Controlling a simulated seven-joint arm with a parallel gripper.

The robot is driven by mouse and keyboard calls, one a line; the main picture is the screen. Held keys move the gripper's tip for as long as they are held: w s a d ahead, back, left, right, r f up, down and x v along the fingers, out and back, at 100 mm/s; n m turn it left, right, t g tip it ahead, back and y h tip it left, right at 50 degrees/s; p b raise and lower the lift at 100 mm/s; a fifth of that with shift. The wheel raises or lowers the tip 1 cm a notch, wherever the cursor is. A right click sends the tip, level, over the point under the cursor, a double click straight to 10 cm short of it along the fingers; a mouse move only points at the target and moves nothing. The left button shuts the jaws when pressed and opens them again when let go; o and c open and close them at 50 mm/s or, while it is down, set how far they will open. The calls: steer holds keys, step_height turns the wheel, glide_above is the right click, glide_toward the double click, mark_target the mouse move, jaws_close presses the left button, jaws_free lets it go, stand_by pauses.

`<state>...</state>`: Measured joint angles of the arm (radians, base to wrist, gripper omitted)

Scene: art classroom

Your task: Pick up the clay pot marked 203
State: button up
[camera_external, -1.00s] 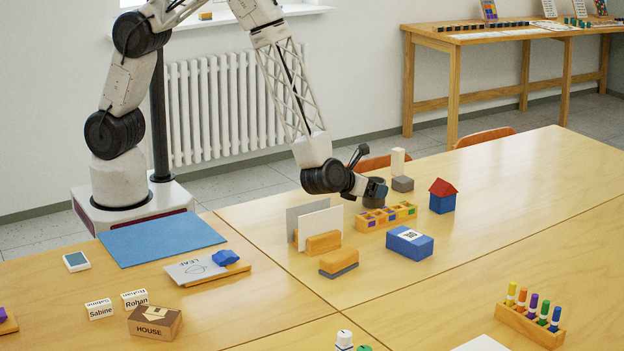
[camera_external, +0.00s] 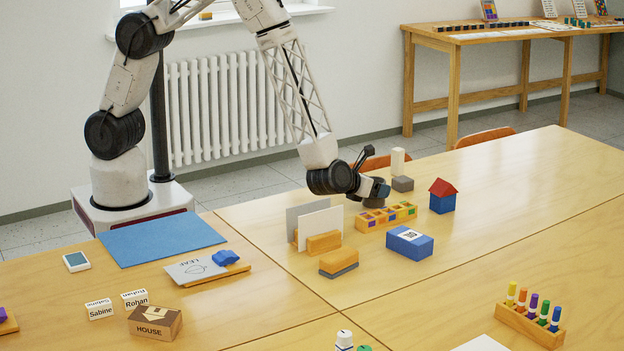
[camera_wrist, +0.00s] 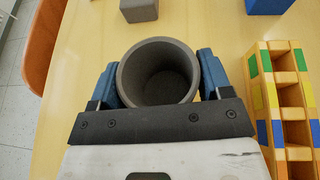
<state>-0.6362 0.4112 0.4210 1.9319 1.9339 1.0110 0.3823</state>
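A round dark grey pot (camera_external: 376,201) stands on the table near the far edge, and its open, empty mouth shows in the wrist view (camera_wrist: 158,72). No 203 mark can be seen on it in either view. My gripper (camera_external: 382,191) is low over the pot. In the wrist view my gripper (camera_wrist: 160,82) has one blue finger on each side of the pot. The fingers are spread about as wide as the rim, very close to it; whether they touch it cannot be told.
A wooden rack with coloured tiles (camera_external: 386,217) stands close to the right of the pot. A grey block (camera_external: 403,184) is behind it. A blue box (camera_external: 409,243), upright cards (camera_external: 320,221) and a red-roofed block house (camera_external: 442,196) stand around.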

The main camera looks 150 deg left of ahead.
steer(key=c, duration=0.6)
steer(key=shift+r, duration=0.25)
steer(key=shift+r, duration=1.35)
steer(key=shift+s+d+r, duration=0.2)
steer(key=shift+d+r, duration=0.05)
steer(key=s+d+r, duration=0.1)
steer(key=s+d, duration=0.9)
steer(key=d, duration=0.1)
steer(key=shift+s+r, duration=0.15)
steer(key=shift+s, duration=0.25)
